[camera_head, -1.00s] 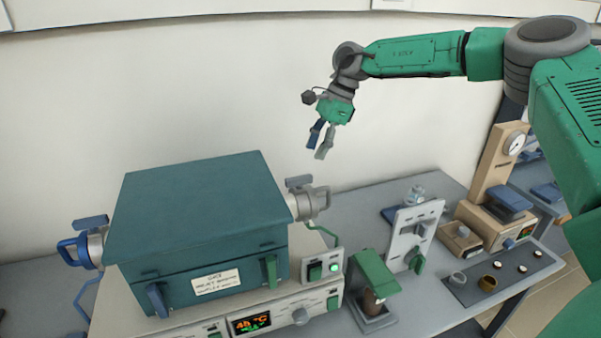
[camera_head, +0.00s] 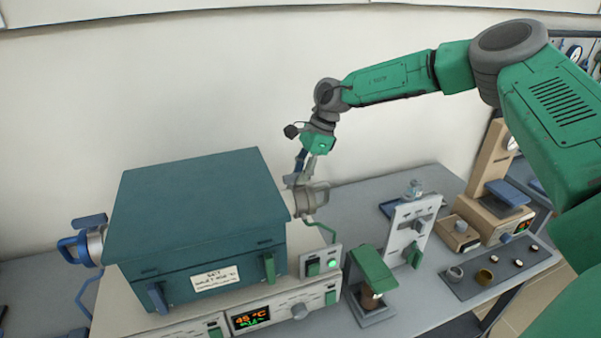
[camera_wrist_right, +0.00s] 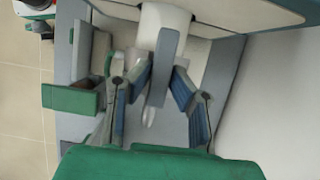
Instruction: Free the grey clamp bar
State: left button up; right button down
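The teal furnace box (camera_head: 200,215) stands on the left half of the bench with its lid down. The grey clamp bar (camera_head: 291,180) is at its right side, on a pale round fitting (camera_head: 313,198). In the wrist view the bar (camera_wrist_right: 166,68) runs lengthwise between my fingers. My right gripper (camera_head: 305,174) comes down from above at the bar. In the wrist view my right gripper (camera_wrist_right: 159,72) is open, one finger on each side of the bar; I cannot tell if they touch it. My left gripper is not in view.
A blue clamp (camera_head: 80,243) sits on the furnace's left side. A control panel (camera_head: 295,312) is below the box. A green-topped stand (camera_head: 373,268), a white switch board (camera_head: 406,232) and a beige press (camera_head: 492,190) stand to the right. The wall is close behind.

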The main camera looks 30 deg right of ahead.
jog(key=shift+w+d, duration=0.1)
jog(key=shift+d, duration=0.2)
jog(key=shift+a+r, duration=0.25)
jog(key=shift+a, duration=0.35)
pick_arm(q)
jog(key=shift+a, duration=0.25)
pick_arm(e)
jog(key=shift+d, duration=0.1)
